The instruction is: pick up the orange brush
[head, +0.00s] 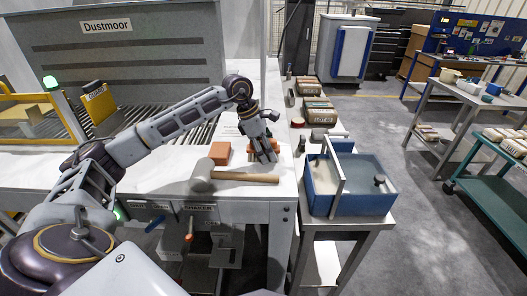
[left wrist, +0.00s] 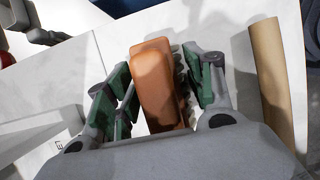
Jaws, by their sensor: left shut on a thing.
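The orange brush (left wrist: 158,85) is an orange-brown block with grey bristles along its right side in the left wrist view. It sits between the two green-padded fingers of my left gripper (left wrist: 162,95), which is shut on it. In the head view my left gripper (head: 264,155) points down at the white worktop, and the brush is mostly hidden behind its fingers. I cannot tell whether the brush touches the worktop. My right gripper is not in view.
An orange block (head: 220,153) lies left of the gripper. A mallet with a wooden handle (head: 248,177) lies just in front; its handle (left wrist: 270,80) shows in the left wrist view. A blue bin (head: 350,203) stands on a side table to the right. Packaged stacks (head: 318,110) lie beyond.

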